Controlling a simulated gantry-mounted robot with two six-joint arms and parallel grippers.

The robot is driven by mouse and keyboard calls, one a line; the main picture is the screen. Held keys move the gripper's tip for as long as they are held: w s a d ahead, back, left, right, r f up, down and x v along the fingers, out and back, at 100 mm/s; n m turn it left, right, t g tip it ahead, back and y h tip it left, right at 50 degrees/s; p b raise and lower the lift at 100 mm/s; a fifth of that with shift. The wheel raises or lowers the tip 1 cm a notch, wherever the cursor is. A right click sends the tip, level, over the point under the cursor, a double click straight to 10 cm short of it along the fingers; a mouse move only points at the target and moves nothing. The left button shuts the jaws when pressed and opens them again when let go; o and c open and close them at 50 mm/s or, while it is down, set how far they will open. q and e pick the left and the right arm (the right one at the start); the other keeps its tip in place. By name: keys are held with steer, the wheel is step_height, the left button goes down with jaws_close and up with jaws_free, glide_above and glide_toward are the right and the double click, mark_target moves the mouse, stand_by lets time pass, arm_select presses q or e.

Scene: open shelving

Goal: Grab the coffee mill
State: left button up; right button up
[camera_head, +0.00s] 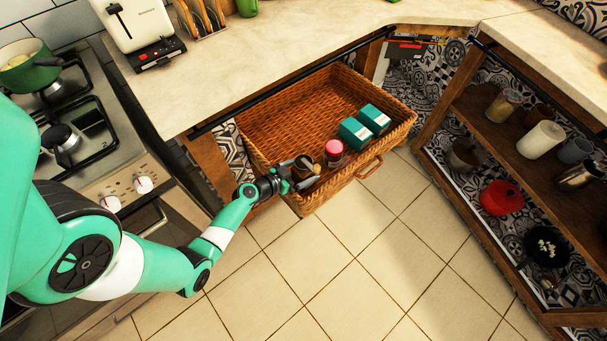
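A small dark brown item (303,165), which looks like the coffee mill, stands in the front left corner of a wicker basket (270,105). My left gripper (298,181) reaches over the basket's front edge, right at this item. One finger shows at its left side and one at its lower right. The fingers look spread, but their tips are small and partly merge with the item, so contact is unclear. My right gripper is not in view.
A jar with a pink lid (334,148) stands just right of the brown item. Two teal boxes (355,131) are further right; the basket's back is empty. The counter (290,45) overhangs behind. Open shelving (500,140) stands at right. The floor in front is clear.

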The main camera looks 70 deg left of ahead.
mark_target(304, 160)
arm_select(q)
jaws_close()
stand_by(0.3)
steer(key=shift+r, duration=0.2)
step_height(304, 160, up, 10)
steer(key=p, duration=0.7)
steer(key=shift+f, duration=0.15)
